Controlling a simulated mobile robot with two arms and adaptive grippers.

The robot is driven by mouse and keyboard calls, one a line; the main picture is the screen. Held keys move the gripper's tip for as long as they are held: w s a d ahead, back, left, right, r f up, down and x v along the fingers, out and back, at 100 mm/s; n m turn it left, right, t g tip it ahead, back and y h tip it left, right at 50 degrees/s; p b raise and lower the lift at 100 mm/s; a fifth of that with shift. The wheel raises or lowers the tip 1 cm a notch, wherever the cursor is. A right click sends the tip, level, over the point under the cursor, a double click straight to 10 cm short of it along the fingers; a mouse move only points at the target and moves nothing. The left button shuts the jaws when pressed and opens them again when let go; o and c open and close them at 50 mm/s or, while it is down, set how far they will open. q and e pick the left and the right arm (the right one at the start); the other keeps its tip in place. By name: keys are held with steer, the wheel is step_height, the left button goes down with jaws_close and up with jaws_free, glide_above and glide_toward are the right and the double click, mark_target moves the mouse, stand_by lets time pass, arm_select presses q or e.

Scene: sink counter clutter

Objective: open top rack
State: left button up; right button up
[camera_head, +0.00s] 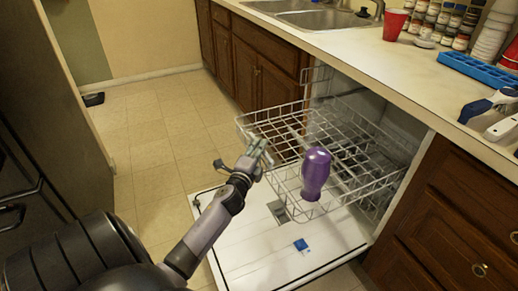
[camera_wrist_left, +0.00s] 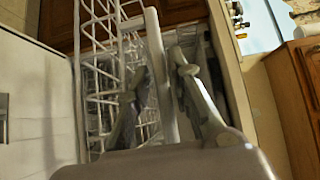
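The top rack (camera_head: 262,118) is a white wire basket. It extends out of the dishwasher under the counter, over the lowered door (camera_head: 250,250). My left gripper (camera_head: 262,152) is at the rack's front edge, on its left side. In the left wrist view, my left gripper's fingers (camera_wrist_left: 161,64) are apart, one on each side of a white rack bar (camera_wrist_left: 164,95); firm contact is not clear. A purple bottle (camera_head: 315,172) appears upright at the front right of the rack; its exact support is unclear. My right gripper is not in view.
A blue and white piece (camera_head: 301,245) lies on the door. The counter (camera_head: 340,50) above holds a red cup (camera_head: 395,25), several spice jars and a blue tray (camera_head: 480,70). Cabinets (camera_head: 245,70) flank the dishwasher.

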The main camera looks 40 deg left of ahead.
arm_select(q)
steer(key=v, duration=1.1)
steer(key=shift+s, duration=0.35)
steer(key=shift+f, duration=0.1)
